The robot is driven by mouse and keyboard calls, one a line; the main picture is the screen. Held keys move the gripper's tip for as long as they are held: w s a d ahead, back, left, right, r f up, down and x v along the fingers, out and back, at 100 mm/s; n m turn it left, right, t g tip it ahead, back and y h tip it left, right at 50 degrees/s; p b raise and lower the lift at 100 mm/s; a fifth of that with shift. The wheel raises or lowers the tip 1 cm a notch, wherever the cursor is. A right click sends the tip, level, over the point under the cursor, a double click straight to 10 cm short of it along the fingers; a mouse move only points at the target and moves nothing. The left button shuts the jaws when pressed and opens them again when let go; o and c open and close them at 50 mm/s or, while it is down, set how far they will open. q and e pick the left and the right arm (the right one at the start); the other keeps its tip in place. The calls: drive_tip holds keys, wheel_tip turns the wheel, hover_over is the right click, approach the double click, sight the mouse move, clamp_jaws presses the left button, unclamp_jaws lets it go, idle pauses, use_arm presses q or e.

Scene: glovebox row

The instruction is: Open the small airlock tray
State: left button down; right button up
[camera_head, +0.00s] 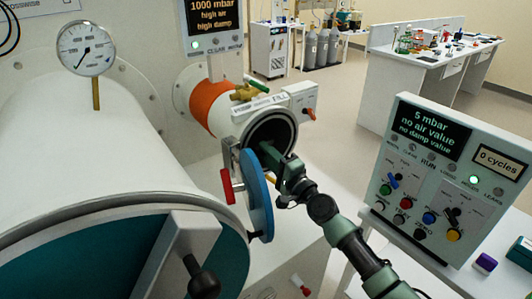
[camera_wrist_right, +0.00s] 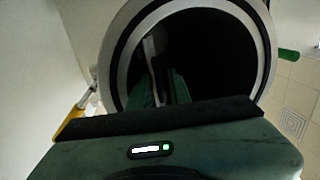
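The small airlock (camera_head: 213,103) is a white tube with an orange band, and its round mouth faces me. Its blue door (camera_head: 260,195) with a red handle (camera_head: 227,186) stands swung open at the mouth. My right gripper (camera_head: 268,152) reaches into the mouth; its tips are in shadow. In the right wrist view, the pale mouth rim (camera_wrist_right: 262,45) surrounds a dark inside, where my right gripper (camera_wrist_right: 165,85) shows only dimly. I cannot tell whether it is open or holds anything. No tray can be made out in the dark. My left gripper is out of view.
The large white chamber (camera_head: 100,150) with a teal end fills the left, with a pressure gauge (camera_head: 86,48) on top. A control panel (camera_head: 450,180) reading 5 mbar stands at right. A status display (camera_head: 214,20) reads 1000 mbar. A brass valve (camera_head: 245,92) sits on the airlock.

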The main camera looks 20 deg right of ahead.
clamp_jaws()
idle(1.5)
